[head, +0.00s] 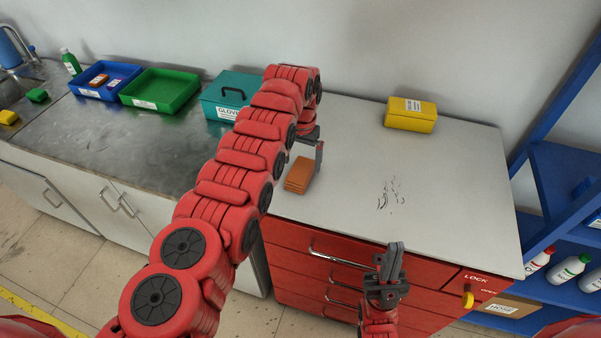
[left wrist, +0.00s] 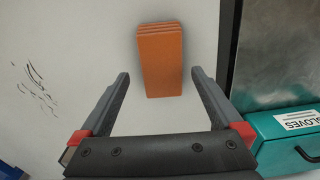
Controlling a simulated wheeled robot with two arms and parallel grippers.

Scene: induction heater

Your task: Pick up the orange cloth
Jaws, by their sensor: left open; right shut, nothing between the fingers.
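The orange cloth (head: 299,174) is a small folded stack lying on the pale top of the red cabinet, near its left edge. In the left wrist view the cloth (left wrist: 161,62) lies ahead of the fingertips, roughly centred between them. My left gripper (head: 318,150) is open and empty, just above and beside the cloth; it also shows in the left wrist view (left wrist: 160,76). The arm hides part of it in the head view. My right gripper (head: 394,246) is shut and empty, in front of the cabinet's front edge.
A teal gloves box (head: 221,104), a green tray (head: 160,91) and a blue tray (head: 87,92) stand on the metal counter at left. A yellow box (head: 410,115) stands at the back of the cabinet top (head: 450,190). Blue shelving (head: 565,170) rises at right.

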